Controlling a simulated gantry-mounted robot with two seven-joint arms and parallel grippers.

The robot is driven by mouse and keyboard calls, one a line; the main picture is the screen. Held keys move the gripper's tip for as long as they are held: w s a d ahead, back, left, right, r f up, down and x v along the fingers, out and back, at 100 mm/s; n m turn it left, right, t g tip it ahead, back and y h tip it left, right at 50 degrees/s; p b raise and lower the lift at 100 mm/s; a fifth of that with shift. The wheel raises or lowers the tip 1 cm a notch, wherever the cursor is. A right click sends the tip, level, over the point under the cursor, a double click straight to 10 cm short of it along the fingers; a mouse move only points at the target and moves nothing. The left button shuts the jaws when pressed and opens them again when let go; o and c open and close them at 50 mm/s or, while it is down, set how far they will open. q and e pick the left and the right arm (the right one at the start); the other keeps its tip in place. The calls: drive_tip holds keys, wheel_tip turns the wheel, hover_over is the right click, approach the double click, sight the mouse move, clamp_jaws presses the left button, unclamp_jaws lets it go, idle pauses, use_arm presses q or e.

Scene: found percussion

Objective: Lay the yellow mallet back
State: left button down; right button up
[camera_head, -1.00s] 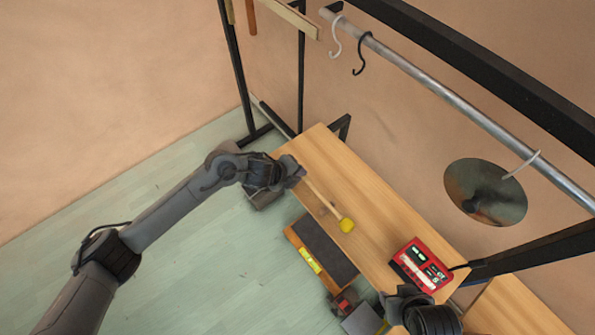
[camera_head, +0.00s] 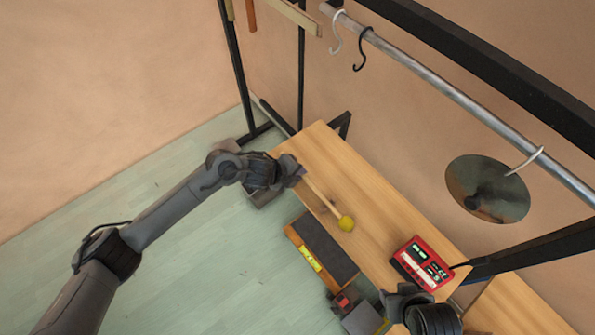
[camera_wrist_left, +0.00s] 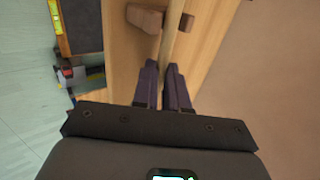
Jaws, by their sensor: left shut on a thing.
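The yellow mallet has a round yellow head (camera_head: 346,223) and a thin pale wooden handle (camera_head: 321,197). It lies along or just above the wooden bench top (camera_head: 365,195); I cannot tell whether it touches. My left gripper (camera_head: 299,174) is shut on the handle's end near the bench's far left end. In the left wrist view the fingers (camera_wrist_left: 164,82) close around the handle, which runs away between two brown wooden blocks (camera_wrist_left: 145,18). My right gripper (camera_head: 402,298) is partly seen at the bottom, its fingers unclear.
A red device with a display (camera_head: 423,262) stands on the bench's near end. A dark-topped box with a yellow level (camera_head: 310,259) is beside the bench. A metal rail (camera_head: 450,98) carries hooks and a round metal disc (camera_head: 487,188). Bench space right of the mallet is clear.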

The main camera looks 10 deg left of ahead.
drive_tip(key=shift+a, duration=0.1)
use_arm(q)
drive_tip(key=c, duration=1.1)
unclamp_jaws()
drive_tip(key=shift+s+a+r, duration=0.2)
drive_tip(key=shift+s+r, duration=0.05)
drive_tip(key=shift+r, duration=0.2)
use_arm(e)
drive_tip(key=shift+r, duration=0.15)
use_arm(q)
drive_tip(key=p+v, duration=0.2)
drive_tip(key=v, duration=0.7)
drive_tip(key=shift+s+a+r, duration=0.2)
use_arm(e)
drive_tip(key=shift+r, duration=0.9)
